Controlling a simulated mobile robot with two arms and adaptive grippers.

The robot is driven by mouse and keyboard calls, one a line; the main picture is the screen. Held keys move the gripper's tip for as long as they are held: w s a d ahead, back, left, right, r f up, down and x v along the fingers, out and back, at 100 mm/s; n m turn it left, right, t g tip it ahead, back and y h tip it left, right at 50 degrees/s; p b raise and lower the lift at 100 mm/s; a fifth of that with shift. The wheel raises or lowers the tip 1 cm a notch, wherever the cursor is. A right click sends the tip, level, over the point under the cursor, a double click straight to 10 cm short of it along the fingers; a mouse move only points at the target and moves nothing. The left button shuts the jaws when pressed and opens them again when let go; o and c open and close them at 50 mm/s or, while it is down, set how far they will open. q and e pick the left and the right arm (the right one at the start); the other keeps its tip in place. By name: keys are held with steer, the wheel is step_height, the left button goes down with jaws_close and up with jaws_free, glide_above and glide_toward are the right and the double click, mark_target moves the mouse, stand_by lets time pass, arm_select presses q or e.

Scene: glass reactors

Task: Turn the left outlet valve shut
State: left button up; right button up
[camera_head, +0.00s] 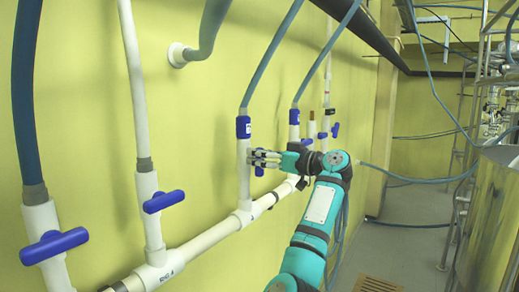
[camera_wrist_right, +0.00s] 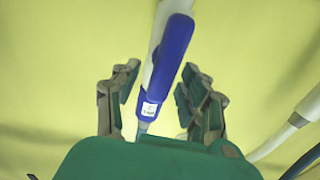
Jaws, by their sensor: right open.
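A blue valve part with a small white label (camera_head: 243,127) sits on a white upright pipe, just below a blue hose, in the head view. My right gripper (camera_head: 262,158) is beside this pipe, a little below the label, with a bit of blue showing behind its fingers. In the right wrist view, the blue valve handle (camera_wrist_right: 168,62) lies roughly along the pipe, between the two fingers of the right gripper (camera_wrist_right: 158,100). The fingers are open, with a gap on each side of the handle. My left gripper is not in view.
Two other blue valve handles (camera_head: 55,245) (camera_head: 163,201) stand crosswise on pipes to the left. More valves (camera_head: 335,130) are on pipes to the right. A white horizontal pipe (camera_head: 208,238) runs below along the yellow wall. Steel equipment (camera_head: 492,220) stands at the far right.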

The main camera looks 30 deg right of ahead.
steer(key=shift+w+a, duration=0.15)
steer(key=shift+w, duration=0.05)
jaws_close()
